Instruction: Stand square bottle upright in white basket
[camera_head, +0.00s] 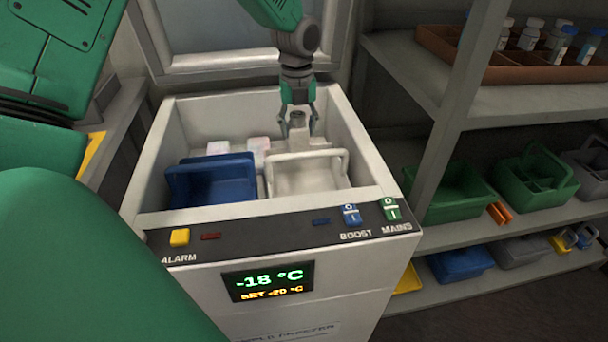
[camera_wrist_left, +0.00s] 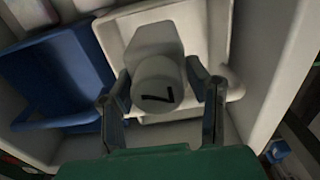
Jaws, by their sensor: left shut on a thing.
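My left gripper (camera_head: 298,122) comes down from the top of the head view over the rear of the open freezer. It is shut on the square bottle (camera_head: 297,118), of which little shows there. In the left wrist view, the fingers (camera_wrist_left: 160,84) stand either side of its round pale cap with a dark mark, and the pale bottle body (camera_wrist_left: 150,42) extends beyond. The white basket (camera_head: 308,180) stands in the freezer, right of the blue basket. In the left wrist view the white basket (camera_wrist_left: 112,40) lies beyond the bottle; whether they touch I cannot tell. My right gripper is not in view.
The blue basket (camera_head: 212,182) adjoins the white one on its left. Small white packs (camera_head: 258,146) lie behind the baskets. The freezer rim (camera_head: 370,150) surrounds them, with its raised lid (camera_head: 215,72) behind. Shelves (camera_head: 500,95) with bottles and bins stand right.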

